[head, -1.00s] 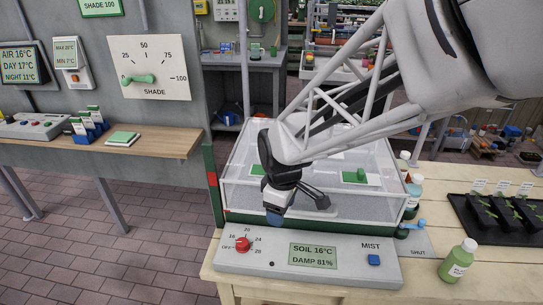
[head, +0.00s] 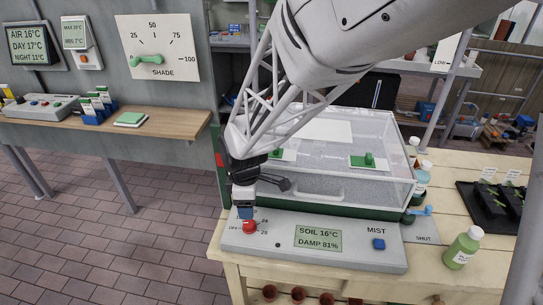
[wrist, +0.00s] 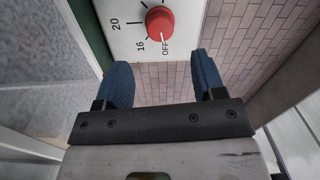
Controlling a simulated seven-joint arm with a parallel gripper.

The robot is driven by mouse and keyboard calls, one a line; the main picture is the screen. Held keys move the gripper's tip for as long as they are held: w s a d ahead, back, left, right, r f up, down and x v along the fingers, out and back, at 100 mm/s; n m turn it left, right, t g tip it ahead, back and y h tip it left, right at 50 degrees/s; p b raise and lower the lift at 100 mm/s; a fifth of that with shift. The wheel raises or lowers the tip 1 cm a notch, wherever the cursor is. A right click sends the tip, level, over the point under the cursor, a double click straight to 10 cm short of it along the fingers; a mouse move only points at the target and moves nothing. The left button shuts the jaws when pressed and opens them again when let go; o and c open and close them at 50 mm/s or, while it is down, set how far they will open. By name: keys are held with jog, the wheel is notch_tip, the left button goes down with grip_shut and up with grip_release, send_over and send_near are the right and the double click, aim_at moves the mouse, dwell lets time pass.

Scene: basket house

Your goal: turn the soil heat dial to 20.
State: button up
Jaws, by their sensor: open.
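The soil heat dial (head: 249,227) is a red knob at the left end of the grey control panel (head: 345,257). In the wrist view the red dial (wrist: 160,23) sits ahead of the fingers, with 20, 16 and OFF printed around it. A white mark on the knob seems to point toward OFF. The panel display (head: 318,238) reads SOIL 16°C, DAMP 81%. My gripper (head: 245,213) is just above and behind the dial in the head view and hides part of its scale. In the wrist view my gripper (wrist: 164,80) is open, its blue fingers apart and nothing between them.
A clear propagator box (head: 345,150) stands right behind the panel. A blue MIST button (head: 379,244) is on the panel's right. A green bottle (head: 462,248) and a black plant tray (head: 490,208) are further right. Open floor lies left of the bench.

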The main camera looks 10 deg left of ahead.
aim_at(249, 223)
jog(key=shift+f, duration=0.1)
jog(key=shift+s+f, duration=0.15)
jog(key=shift+f, duration=3.65)
jog(key=c, duration=0.9)
